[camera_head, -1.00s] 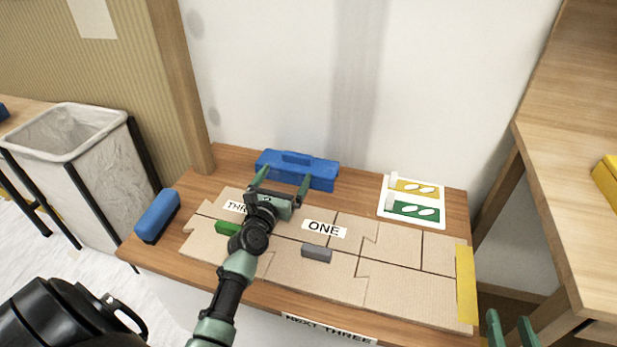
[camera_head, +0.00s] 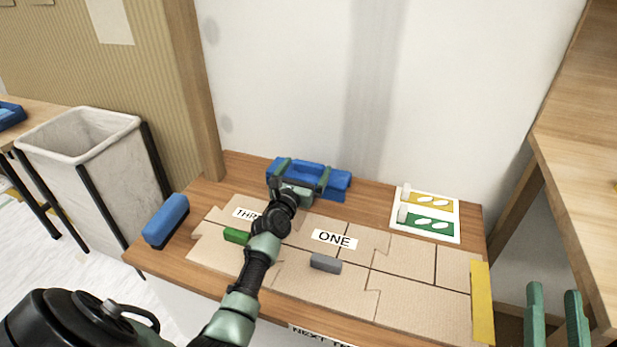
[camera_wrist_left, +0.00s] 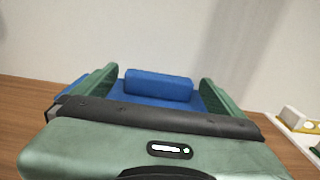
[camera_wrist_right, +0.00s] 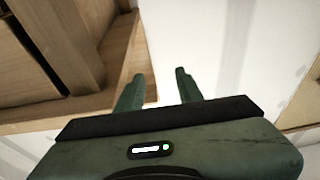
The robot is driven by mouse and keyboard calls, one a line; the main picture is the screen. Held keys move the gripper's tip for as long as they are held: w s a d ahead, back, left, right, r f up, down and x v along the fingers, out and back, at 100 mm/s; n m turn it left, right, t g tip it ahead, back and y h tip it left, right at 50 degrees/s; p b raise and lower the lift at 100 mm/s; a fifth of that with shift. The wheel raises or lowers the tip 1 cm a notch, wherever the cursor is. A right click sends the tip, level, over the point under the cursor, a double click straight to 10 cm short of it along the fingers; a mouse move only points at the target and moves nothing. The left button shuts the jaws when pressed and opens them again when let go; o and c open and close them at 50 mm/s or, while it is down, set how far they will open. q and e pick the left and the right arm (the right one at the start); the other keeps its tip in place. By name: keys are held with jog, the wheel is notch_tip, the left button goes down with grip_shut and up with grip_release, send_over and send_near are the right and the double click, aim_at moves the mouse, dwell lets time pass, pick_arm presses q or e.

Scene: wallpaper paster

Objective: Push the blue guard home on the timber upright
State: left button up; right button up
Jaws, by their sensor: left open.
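A long blue piece with a raised grip (camera_head: 338,183), which looks like the guard, lies on the wooden bench against the white wall. My left gripper (camera_head: 304,167) is open, with its fingers on either side of the raised grip. In the left wrist view the blue grip (camera_wrist_left: 158,85) sits between the fingers, with gaps showing at both sides. The timber upright (camera_head: 196,90) stands at the bench's back left corner, left of the blue piece; no blue piece shows on it. My right gripper (camera_head: 556,300) is open and empty at the lower right, off the bench.
A blue block with a dark underside (camera_head: 166,221) lies at the bench's left edge. Tan panels (camera_head: 330,285) with labels, a green block (camera_head: 236,236) and a grey block (camera_head: 326,263) cover the front. A bin (camera_head: 90,170) stands left; a wooden unit (camera_head: 575,130) stands right.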

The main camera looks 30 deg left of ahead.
pick_arm(q)
jog(key=c, duration=1.2)
jog(key=shift+c, duration=0.5)
jog(key=shift+r, duration=0.15)
